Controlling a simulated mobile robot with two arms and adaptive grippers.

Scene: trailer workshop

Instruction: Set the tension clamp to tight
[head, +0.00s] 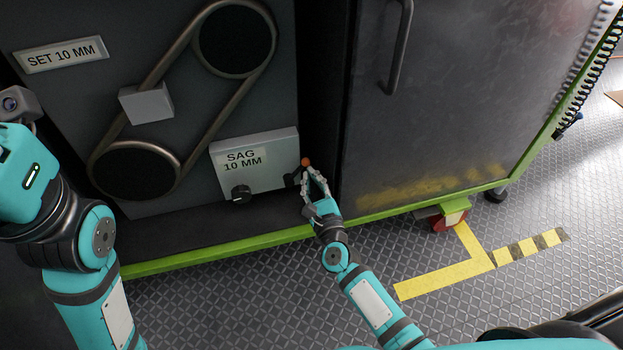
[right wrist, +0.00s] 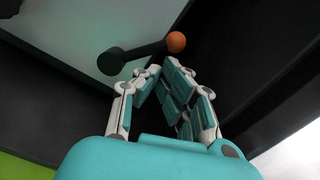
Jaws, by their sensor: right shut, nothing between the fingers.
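The tension clamp shows as a short dark lever with an orange ball knob (head: 305,161) at the right end of the grey SAG 10 MM box (head: 270,178). In the right wrist view the dark lever (right wrist: 137,54) runs from a round pivot at left to the orange knob (right wrist: 176,42) at right. My right gripper (head: 312,177) is just below the knob. In the right wrist view its fingers (right wrist: 160,70) are drawn together and empty, with the tips close under the lever and knob. I cannot tell whether they touch. Of my left arm only the arm and wrist show.
A belt (head: 208,113) runs round two dark pulleys above the box. A SET 10 MM sign (head: 61,55) is at upper left. A dark cabinet (head: 440,90) stands close at right. A green rail (head: 220,248) runs below.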

